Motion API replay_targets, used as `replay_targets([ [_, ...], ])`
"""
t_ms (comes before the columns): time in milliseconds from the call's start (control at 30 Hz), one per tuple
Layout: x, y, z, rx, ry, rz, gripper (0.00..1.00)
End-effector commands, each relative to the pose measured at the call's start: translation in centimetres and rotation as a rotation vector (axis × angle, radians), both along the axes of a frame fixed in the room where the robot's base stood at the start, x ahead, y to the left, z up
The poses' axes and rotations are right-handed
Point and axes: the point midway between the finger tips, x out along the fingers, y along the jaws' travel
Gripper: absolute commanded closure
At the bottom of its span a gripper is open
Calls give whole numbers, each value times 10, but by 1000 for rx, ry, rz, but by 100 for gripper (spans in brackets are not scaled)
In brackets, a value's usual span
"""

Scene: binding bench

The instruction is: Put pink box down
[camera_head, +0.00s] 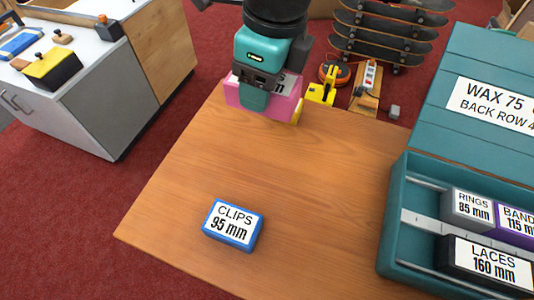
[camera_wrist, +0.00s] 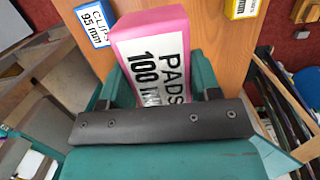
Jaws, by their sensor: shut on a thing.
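The pink box (camera_head: 285,108) is between the jaws of my gripper (camera_head: 254,98), near the far edge of the wooden bench top in the head view. In the wrist view the pink box (camera_wrist: 146,33) has a white label reading PADS 100 mm. The teal fingers of my gripper (camera_wrist: 160,82) press on its two sides. My gripper hides much of the box in the head view. I cannot tell whether its underside touches the wood or hangs above it.
A blue CLIPS 95 mm box (camera_head: 233,226) lies on the bench (camera_head: 290,180) near the front. A yellow box (camera_head: 298,112) is partly hidden beside the pink one. A teal case (camera_head: 397,215) with RINGS, BAND and LACES boxes stands right. The bench's middle is clear.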

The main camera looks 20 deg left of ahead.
Motion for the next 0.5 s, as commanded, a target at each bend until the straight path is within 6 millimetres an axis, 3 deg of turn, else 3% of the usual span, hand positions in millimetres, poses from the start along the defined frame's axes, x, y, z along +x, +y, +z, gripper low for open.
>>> replay_targets([
  [167,-6,7,-23,-5,3,-1,70],
  [500,-5,5,-117,-5,4,1,70],
])
